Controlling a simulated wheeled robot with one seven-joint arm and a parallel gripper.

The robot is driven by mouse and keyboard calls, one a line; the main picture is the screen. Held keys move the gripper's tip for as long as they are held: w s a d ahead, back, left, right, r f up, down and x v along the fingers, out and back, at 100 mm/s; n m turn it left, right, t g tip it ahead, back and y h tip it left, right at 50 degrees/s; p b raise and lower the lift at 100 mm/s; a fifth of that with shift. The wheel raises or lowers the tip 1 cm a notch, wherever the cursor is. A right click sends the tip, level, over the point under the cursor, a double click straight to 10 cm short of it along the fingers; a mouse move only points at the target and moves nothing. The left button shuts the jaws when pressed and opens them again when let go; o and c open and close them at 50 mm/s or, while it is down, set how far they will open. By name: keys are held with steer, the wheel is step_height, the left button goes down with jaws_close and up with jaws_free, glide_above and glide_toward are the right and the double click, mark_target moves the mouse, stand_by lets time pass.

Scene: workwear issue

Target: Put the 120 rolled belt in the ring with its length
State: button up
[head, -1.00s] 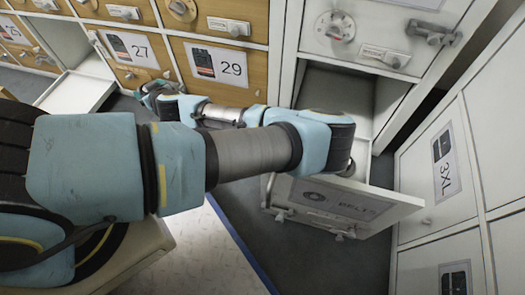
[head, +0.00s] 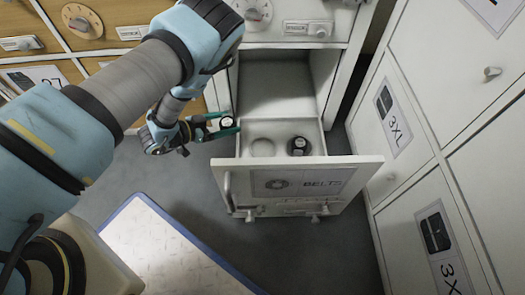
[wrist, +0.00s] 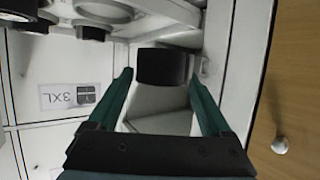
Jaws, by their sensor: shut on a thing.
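A black rolled belt (head: 227,123) with a pale round label on top is held between the green fingers of my gripper (head: 222,128). The label's number is too small to read. In the wrist view the dark roll (wrist: 161,67) sits between the fingertips of my gripper (wrist: 158,78). The held roll is at the left side of the open belt drawer (head: 243,143). Inside the drawer an empty pale ring (head: 262,147) is at the left. Another black roll (head: 298,146) with a label stands to its right. Any length marks by the rings cannot be read.
The drawer's front panel (head: 308,181) carries a belt label and stands out over the grey floor. White cabinets marked 3XL (head: 395,122) are close on the right. Wooden drawers (head: 50,68) stand at the left. A pale blue-edged platform (head: 165,250) lies in front.

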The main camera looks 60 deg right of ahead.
mark_target(261, 150)
steer(key=s+d+r+m+g+y, duration=0.1)
steer(key=s+d+m+g, duration=0.1)
steer(key=s, duration=0.3)
steer(key=s+d+r+m+g+y+b, duration=0.1)
steer(key=s+m+g+y, duration=0.1)
steer(key=s, duration=0.4)
steer(key=shift+d+r+m+g, duration=0.25)
steer(key=shift+d+m+g, duration=0.15)
steer(key=shift+m+g, duration=0.1)
step_height(261, 150, down, 10)
steer(key=b, duration=0.6)
steer(key=shift+s+r, duration=0.1)
steer(key=shift+r, duration=0.2)
steer(key=o, duration=1.3)
